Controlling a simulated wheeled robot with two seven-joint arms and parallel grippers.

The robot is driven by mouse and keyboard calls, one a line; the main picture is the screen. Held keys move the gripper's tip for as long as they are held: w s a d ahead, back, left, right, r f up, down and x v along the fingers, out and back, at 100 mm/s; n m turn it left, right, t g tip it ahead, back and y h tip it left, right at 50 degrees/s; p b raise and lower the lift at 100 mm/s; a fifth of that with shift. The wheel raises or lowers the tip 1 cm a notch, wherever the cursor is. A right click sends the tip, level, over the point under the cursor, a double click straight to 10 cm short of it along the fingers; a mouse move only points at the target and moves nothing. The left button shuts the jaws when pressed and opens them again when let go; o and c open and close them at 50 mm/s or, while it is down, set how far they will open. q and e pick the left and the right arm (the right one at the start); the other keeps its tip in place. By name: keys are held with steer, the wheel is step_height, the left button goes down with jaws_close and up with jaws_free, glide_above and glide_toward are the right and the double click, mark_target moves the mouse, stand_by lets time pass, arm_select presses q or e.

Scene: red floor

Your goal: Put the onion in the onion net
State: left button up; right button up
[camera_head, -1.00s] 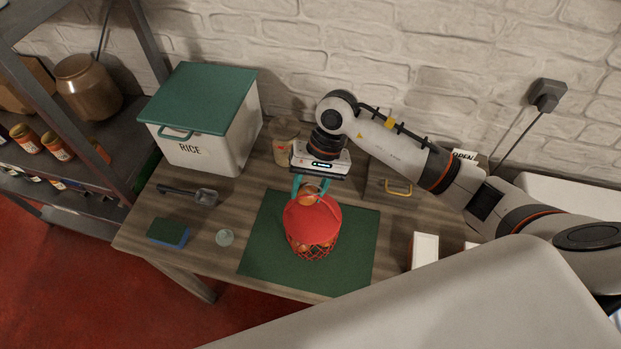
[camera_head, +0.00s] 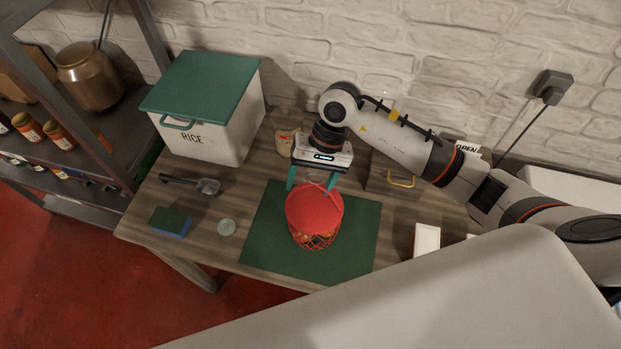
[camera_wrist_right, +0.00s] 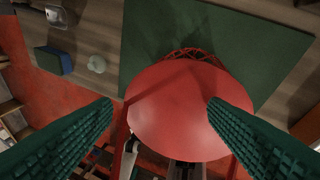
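The onion net (camera_head: 314,240) sits on the green mat (camera_head: 268,245), with a smooth red upper part (camera_head: 314,207) and red mesh below. Orange-brown onions show dimly through the mesh. My right gripper (camera_head: 313,181) is above the net, its teal fingers spread with nothing seen between them. In the right wrist view, the round red part (camera_wrist_right: 180,112) of the net lies beyond the two parted fingers, and no onion shows separately. My left gripper is not in view.
A white rice bin (camera_head: 214,123) with a green lid stands at the back left. A scoop (camera_head: 190,184), a sponge (camera_head: 170,222) and a small pale disc (camera_head: 227,227) lie left of the mat. A jar (camera_head: 286,132) stands behind my right gripper.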

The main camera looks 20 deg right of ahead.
steer(key=b+v, duration=0.3)
steer(key=v, duration=0.9)
stand_by(0.6)
